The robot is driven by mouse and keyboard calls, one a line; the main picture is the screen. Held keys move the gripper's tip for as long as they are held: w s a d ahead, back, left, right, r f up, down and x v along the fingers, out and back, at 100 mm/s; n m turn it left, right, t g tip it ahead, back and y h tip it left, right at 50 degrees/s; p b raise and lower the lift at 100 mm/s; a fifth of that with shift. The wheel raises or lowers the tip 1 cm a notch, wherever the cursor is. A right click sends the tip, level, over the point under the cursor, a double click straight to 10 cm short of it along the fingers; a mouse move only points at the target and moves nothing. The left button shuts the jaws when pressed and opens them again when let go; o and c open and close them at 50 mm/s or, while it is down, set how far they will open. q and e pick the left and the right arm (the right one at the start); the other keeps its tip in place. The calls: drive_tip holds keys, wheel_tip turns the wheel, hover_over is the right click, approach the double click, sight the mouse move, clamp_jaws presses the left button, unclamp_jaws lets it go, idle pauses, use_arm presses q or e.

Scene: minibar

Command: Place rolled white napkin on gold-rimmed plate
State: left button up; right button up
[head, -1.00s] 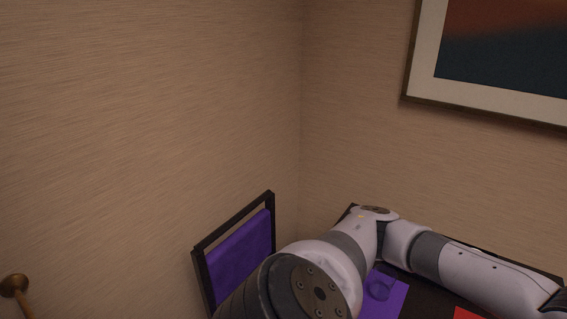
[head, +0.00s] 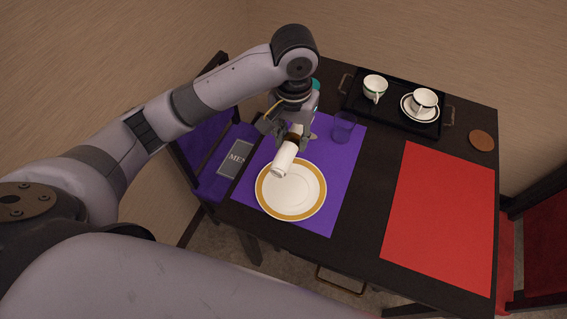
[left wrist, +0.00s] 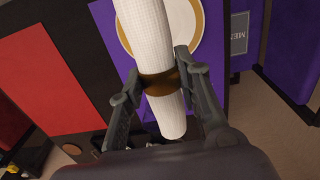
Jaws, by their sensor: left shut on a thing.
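My left gripper (head: 287,127) is shut on the rolled white napkin (head: 285,160), near a brown ring around its middle. In the head view the napkin's near end overlaps the far rim of the gold-rimmed plate (head: 291,197); I cannot tell whether they touch. The plate is empty and lies on the purple mat. In the left wrist view the napkin (left wrist: 157,30) runs between the two fingers (left wrist: 160,88), with the plate (left wrist: 124,38) partly hidden behind it. My right gripper is not in view.
On the dark table (head: 362,215), a purple glass (head: 343,128) stands right of the gripper. A menu card (head: 236,160) lies left of the plate. A black tray (head: 393,119) holds two cups at the back. A red mat (head: 440,215) and a brown coaster (head: 481,141) are at right.

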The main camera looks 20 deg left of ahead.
use_arm(q)
drive_tip(key=shift+w+d+f, duration=0.1)
drive_tip(key=shift+w+f, duration=0.05)
drive_tip(key=shift+w, duration=0.05)
wheel_tip(320, 180, down, 20)
drive_tip(key=shift+p, duration=0.65)
drive_tip(key=shift+f, duration=0.25)
drive_tip(key=shift+f, duration=0.25)
drive_tip(key=o, duration=1.1)
drive_tip(key=shift+w, duration=0.1)
wheel_tip(320, 180, up, 13)
drive_tip(key=shift+r+b, duration=0.1)
drive_tip(key=shift+b, duration=0.3)
